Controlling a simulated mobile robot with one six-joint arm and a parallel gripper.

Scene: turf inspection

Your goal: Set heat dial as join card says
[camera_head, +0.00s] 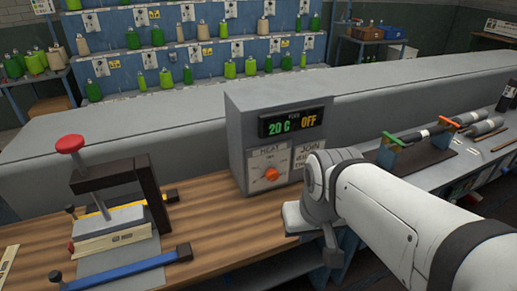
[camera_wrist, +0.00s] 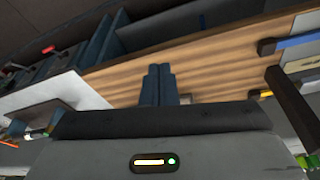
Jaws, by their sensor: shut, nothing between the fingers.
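The grey heater box (camera_head: 237,130) stands on the wooden bench. Its display (camera_head: 292,123) reads 20 C in green and OFF in orange. The orange heat dial (camera_head: 271,174) sits on a white HEAT scale on the box's front; its exact setting is too small to read. The join card (camera_head: 308,160) is to the dial's right, its lower part covered by my arm, and the value on it is not legible. My gripper (camera_wrist: 158,84) is shut and empty in the wrist view, over the bench and apart from the dial. Neither dial nor card can be made out in the wrist view.
A press with a red knob (camera_head: 70,144) stands left of the box, with a blue-handled bar (camera_head: 125,276) in front. The wooden bench (camera_head: 215,215) is clear between press and box. A rack with rollers (camera_head: 425,132) is at right.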

